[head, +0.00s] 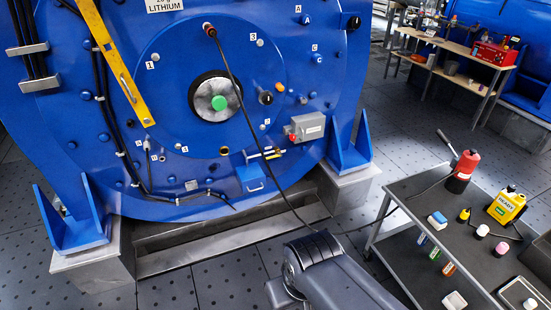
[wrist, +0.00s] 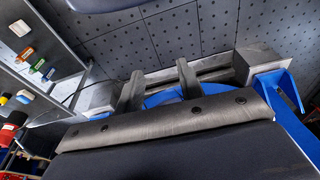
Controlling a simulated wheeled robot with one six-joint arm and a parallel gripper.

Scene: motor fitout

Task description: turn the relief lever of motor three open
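A large blue motor face (head: 290,60) fills the left and middle of the head view. Low on its right, a small brass-and-steel fitting with a thin bar (head: 266,155) sits below a grey box (head: 305,127). It may be the relief lever; I cannot tell for sure. No motor number is readable. My gripper (wrist: 159,68) shows in the wrist view with its two fingers apart and nothing between them. It points toward the floor and metal step before the motor, away from the fitting. In the head view my arm shows at bottom centre, but the fingers are hidden.
A grey cart (head: 396,190) with a yellow jug (head: 506,206), a red-and-black container (head: 462,171) and small bottles stands at right. A cable hangs from the motor's top and runs behind my arm toward the cart. A workbench (head: 461,47) stands at the back right. Tiled floor lies between.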

